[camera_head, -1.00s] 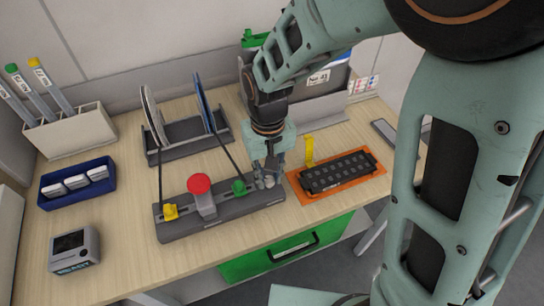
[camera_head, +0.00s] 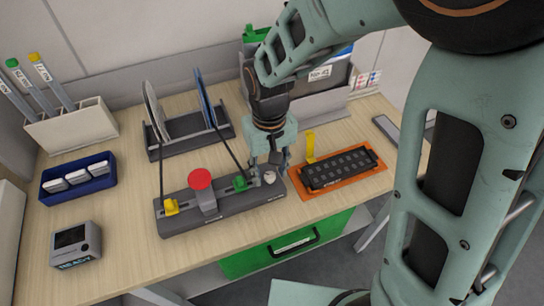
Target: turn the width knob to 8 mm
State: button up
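A small grey round knob (camera_head: 269,178) sits at the right end of a long dark grey fixture (camera_head: 232,206) on the wooden table. Its scale or pointer is too small to read. My gripper (camera_head: 270,164) points down just above and behind the knob, and the knob's top shows clear below it. The fingers are small and dark against the arm, so their opening is unclear.
An orange tray with a black perforated block (camera_head: 339,170) and a yellow upright tab (camera_head: 310,147) stands close right of my gripper. A rack (camera_head: 188,139) with upright discs is behind. A blue bin (camera_head: 78,180) and a small display box (camera_head: 75,245) are left.

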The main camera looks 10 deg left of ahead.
aim_at(269, 175)
notch_tip(269, 175, up, 12)
dwell(0.6)
